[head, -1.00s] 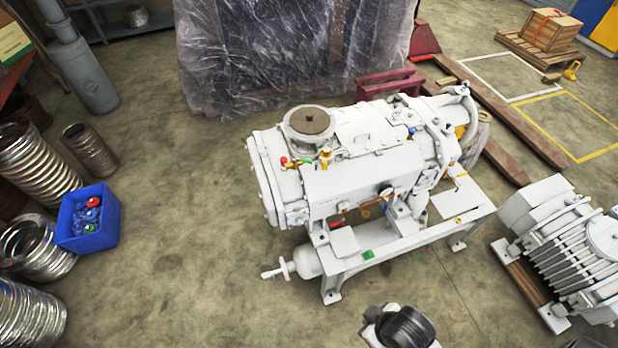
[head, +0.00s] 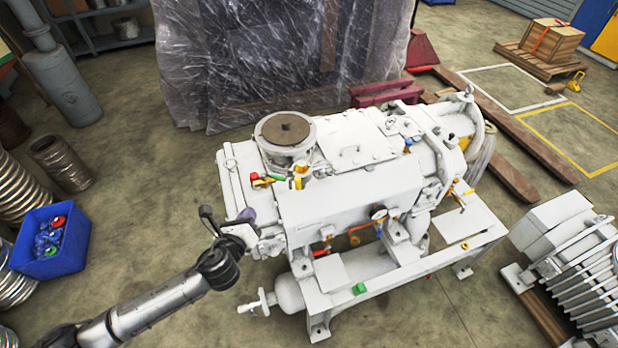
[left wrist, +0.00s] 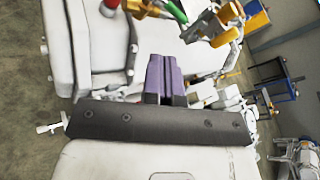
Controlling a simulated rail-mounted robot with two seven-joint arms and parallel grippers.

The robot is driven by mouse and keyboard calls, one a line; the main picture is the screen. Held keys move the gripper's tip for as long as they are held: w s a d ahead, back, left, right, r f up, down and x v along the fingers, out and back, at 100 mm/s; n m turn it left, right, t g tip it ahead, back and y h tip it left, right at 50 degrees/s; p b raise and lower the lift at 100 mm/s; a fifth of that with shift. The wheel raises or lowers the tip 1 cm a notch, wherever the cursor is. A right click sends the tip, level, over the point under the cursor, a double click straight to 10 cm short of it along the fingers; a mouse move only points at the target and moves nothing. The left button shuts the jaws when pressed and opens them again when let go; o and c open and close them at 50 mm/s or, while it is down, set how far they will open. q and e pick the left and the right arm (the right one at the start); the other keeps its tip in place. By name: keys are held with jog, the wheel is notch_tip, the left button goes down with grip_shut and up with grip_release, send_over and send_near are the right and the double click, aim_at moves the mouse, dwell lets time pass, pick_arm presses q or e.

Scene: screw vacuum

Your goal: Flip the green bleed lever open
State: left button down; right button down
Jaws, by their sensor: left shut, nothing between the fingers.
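The green bleed lever (head: 283,179) is a small green handle on top of the white vacuum pump (head: 350,197), among brass-yellow fittings near the round flange. It also shows at the top of the left wrist view (left wrist: 177,11). My left gripper (head: 247,215) reaches in from the lower left beside the near left end of the pump, below and left of the lever, apart from it. Its purple fingers (left wrist: 166,76) are shut together with nothing between them, pointing toward the fittings. My right gripper is not in view.
A blue bin (head: 48,262) stands on the floor at left. Open floor lies left of the pump.

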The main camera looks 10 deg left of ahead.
pick_arm(q)
jog(key=d+m+h, duration=0.1)
jog(key=m, duration=0.3)
jog(key=m+b, duration=0.2)
send_near(281, 177)
jog(key=x, duration=0.4)
jog(key=a+x, duration=0.1)
jog(key=x, duration=0.2)
jog(key=shift+f, duration=0.35)
jog(key=shift+w+d+n+y, duration=0.2)
jog(key=shift+n+y, duration=0.1)
jog(key=shift+y, duration=0.2)
jog(key=shift+d+y, duration=0.1)
jog(key=shift+y, duration=0.2)
jog(key=shift+w+d+r+n+p, duration=0.1)
jog(key=shift+w+d+n+p, duration=0.2)
jog(key=shift+w+p, duration=0.5)
jog(key=shift+w+d+p, duration=0.1)
jog(key=shift+w+p, duration=0.35)
jog(key=shift+w, duration=0.35)
